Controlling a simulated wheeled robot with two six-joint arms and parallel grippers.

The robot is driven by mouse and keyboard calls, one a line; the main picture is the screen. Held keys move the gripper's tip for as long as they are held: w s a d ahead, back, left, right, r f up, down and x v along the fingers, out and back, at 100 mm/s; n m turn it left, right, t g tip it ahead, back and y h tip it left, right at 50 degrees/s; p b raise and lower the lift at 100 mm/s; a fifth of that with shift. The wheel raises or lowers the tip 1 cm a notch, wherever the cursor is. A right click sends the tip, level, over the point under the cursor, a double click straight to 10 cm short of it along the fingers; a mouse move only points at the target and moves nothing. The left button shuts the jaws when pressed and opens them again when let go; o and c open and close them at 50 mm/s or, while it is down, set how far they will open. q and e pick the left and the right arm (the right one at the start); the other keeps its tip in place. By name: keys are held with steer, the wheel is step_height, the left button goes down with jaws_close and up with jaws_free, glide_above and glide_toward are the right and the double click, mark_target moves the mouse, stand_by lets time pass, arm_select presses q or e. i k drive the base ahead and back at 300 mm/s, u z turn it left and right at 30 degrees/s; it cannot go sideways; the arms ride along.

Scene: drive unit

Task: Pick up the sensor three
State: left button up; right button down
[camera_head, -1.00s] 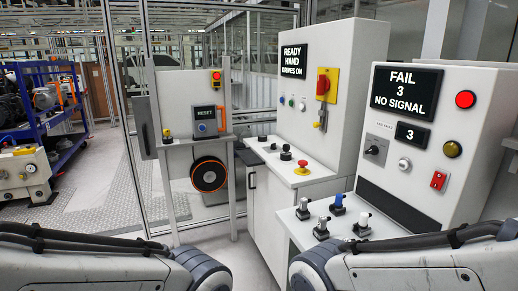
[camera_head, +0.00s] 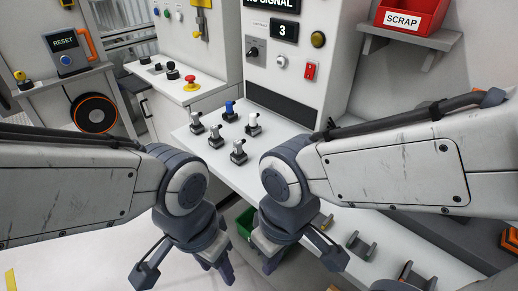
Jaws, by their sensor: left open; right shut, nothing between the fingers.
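Several small sensors stand upright on the white bench (camera_head: 190,138) in front of the test panel: a blue-topped one (camera_head: 229,111), a white-topped one (camera_head: 253,124), and grey ones at the left (camera_head: 196,124), in the middle (camera_head: 215,138) and nearest me (camera_head: 238,152). I cannot tell by any label which is sensor three. My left gripper (camera_head: 219,273) is open and empty, hanging low in front of the bench. My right gripper (camera_head: 270,263) is shut and empty, low beside it. Both are nearer to me than the sensors and touch none of them.
The test panel shows a display reading 3 (camera_head: 283,30). A red SCRAP bin (camera_head: 411,14) sits on a shelf at the upper right. A green bin (camera_head: 246,222) is partly hidden behind my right gripper. Grey holders (camera_head: 361,246) lie along the bench's right part.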

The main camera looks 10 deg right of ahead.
mark_target(238, 152)
steer(key=u, duration=0.05)
steer(key=k, duration=0.4)
steer(key=u, duration=1.65)
steer(key=i, duration=1.35)
steer(key=z, duration=1.1)
steer(key=i, duration=0.5)
steer(key=z, duration=0.6)
